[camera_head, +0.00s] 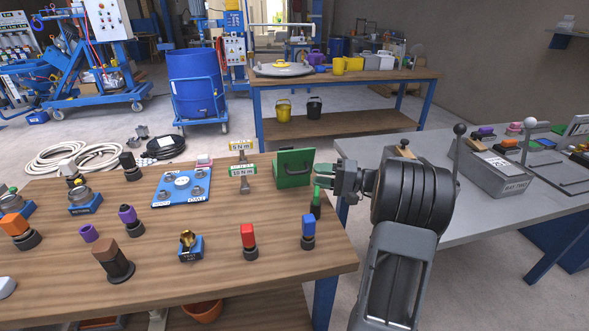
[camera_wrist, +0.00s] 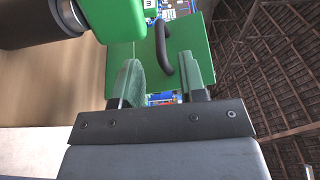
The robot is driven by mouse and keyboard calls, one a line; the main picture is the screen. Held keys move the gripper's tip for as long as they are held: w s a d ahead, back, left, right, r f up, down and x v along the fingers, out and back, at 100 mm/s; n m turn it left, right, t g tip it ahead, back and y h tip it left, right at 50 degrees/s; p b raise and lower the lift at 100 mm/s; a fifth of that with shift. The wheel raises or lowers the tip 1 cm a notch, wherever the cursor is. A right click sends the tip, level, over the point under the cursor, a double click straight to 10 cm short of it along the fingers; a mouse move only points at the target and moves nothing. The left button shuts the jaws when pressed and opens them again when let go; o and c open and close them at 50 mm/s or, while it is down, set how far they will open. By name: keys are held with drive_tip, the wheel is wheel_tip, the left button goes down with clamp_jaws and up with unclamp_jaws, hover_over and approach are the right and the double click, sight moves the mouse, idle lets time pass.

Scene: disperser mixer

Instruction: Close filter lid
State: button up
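The green filter box (camera_head: 293,170) stands near the right edge of the wooden table, with a green panel upright and a dark handle on it. In the wrist view, the green panel (camera_wrist: 188,38) and its curved black handle (camera_wrist: 163,48) are ahead of my fingertips. My gripper (camera_head: 330,177) is just right of the box in the head view. In the wrist view, my gripper (camera_wrist: 163,82) has its two fingers apart, with nothing held between them. The handle lines up with the gap; whether a finger touches it, I cannot tell.
A green-topped black knob (camera_head: 316,203) stands below my gripper and looms close at the upper left of the wrist view (camera_wrist: 118,18). Red (camera_head: 248,240) and blue (camera_head: 308,232) knobs stand nearer the front. A grey table (camera_head: 440,150) is at right.

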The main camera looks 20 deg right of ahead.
sight(298, 173)
drive_tip(key=shift+x, duration=3.3)
drive_tip(key=shift+s, duration=0.1)
drive_tip(key=shift+c, duration=0.3)
clamp_jaws()
